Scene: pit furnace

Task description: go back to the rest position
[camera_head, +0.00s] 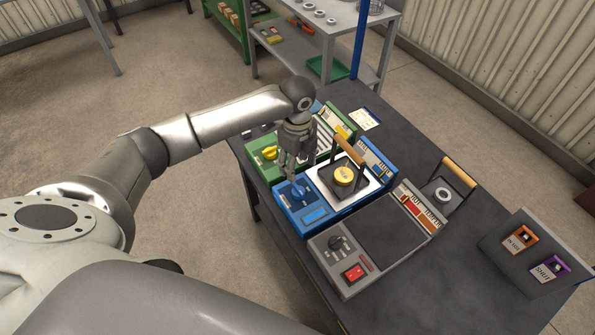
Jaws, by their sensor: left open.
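The fingers are apart, just above or at the blue knob (299,193) on that device's front panel. I cannot tell whether they touch it. I see nothing held between them. The gripper hides part of the green device (258,163) behind it. My right gripper is not in view.
A grey device (352,277) with a red switch stands nearer. A wooden-handled holder with a yellow disc (344,175) sits on the blue device. Another wooden-handled holder (441,197) and a two-slot stand (538,262) are at right. Shelves (325,25) stand behind.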

